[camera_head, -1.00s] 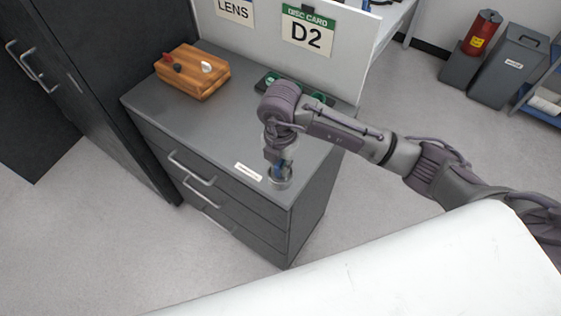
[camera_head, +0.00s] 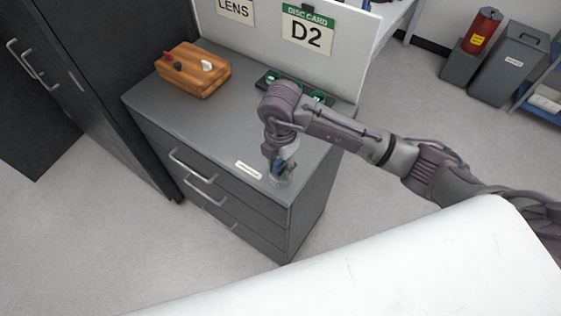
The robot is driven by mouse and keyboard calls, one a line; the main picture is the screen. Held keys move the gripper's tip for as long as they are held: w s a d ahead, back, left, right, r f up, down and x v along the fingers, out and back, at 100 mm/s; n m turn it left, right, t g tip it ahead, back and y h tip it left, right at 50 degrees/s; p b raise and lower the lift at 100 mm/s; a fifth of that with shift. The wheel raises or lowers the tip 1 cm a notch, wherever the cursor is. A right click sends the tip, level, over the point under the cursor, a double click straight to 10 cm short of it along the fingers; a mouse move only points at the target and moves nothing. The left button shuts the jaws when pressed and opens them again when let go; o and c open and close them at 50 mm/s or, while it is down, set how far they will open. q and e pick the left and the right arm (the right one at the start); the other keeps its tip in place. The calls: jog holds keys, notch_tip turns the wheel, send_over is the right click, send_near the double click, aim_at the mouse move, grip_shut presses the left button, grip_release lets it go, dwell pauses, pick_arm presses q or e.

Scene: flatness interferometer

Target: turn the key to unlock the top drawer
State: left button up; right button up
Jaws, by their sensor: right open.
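The grey drawer cabinet (camera_head: 262,230) stands in the middle with several bar handles on its front. Its top drawer (camera_head: 160,143) looks closed, with its handle (camera_head: 190,165) near the upper edge. My right gripper (camera_head: 279,180) points down at the cabinet's front right top corner, close to the top drawer's right end. It is open. The key and its lock cannot be made out; the gripper covers that corner. A small white label (camera_head: 248,170) lies on the top just left of the gripper. My left gripper is not in view.
A wooden block (camera_head: 192,75) with small knobs sits at the back left of the cabinet top. A dark tray with green rings (camera_head: 271,77) lies by the partition (camera_head: 345,40). A dark tall cabinet (camera_head: 110,80) stands left. Floor in front is clear.

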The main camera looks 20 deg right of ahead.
notch_tip(320, 180, up, 12)
dwell(0.5)
jog(key=shift+r, duration=0.1)
notch_tip(320, 180, up, 8)
jog(key=p, duration=0.6)
dwell(0.3)
jog(key=shift+a, duration=0.1)
dwell(0.3)
